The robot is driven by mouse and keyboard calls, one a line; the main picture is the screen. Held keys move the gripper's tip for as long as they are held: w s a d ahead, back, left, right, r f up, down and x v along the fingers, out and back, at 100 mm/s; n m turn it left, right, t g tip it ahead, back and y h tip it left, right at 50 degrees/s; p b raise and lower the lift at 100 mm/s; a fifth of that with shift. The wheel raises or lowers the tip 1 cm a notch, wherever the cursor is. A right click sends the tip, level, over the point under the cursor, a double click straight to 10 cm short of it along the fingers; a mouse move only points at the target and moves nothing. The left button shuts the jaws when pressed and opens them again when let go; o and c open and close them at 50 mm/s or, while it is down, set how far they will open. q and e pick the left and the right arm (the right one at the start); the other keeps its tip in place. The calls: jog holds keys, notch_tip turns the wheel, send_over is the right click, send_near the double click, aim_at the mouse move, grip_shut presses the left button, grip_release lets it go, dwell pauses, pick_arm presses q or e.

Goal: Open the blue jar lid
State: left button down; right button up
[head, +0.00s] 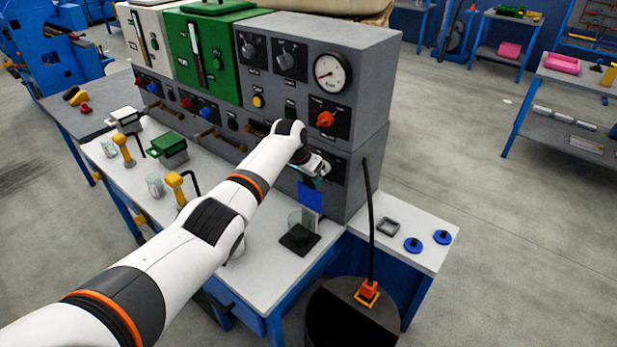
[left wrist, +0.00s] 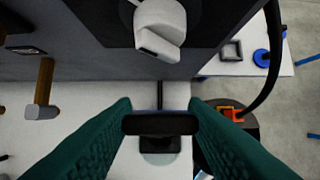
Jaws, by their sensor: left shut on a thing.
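In the head view my left gripper (head: 317,167) is in front of the lower right of the grey panel. A flat blue lid (head: 310,199) hangs just below it, above a clear-walled jar (head: 302,221) with a dark base on the white bench. In the left wrist view the green fingers of my left gripper (left wrist: 160,124) are closed on a dark bar, which looks like the lid's handle or edge. The jar's dark base (left wrist: 160,145) shows beneath the bar. The lid's far side and its join to the jar are hidden. My right gripper is not in view.
The grey panel (head: 345,130) with knobs and a gauge stands close behind the gripper. A white knob (left wrist: 160,22) juts out near it. A green-lidded box (head: 168,148) is to the left. Two blue discs (head: 413,245) lie on the right table.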

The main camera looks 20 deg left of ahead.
pick_arm(q)
jog(key=shift+w+d+r, duration=0.1)
jog(key=shift+w+r, duration=0.1)
jog(key=shift+r, duration=0.05)
jog(key=c, duration=1.1)
grip_release()
jog(key=shift+o, duration=1.3)
jog(key=shift+f, duration=0.2)
jog(key=shift+s+r, duration=0.25)
jog(key=shift+r, duration=0.35)
jog(key=b+v, duration=0.1)
jog(key=v, duration=0.9)
jog(key=shift+r, duration=0.3)
jog(key=shift+s, duration=0.15)
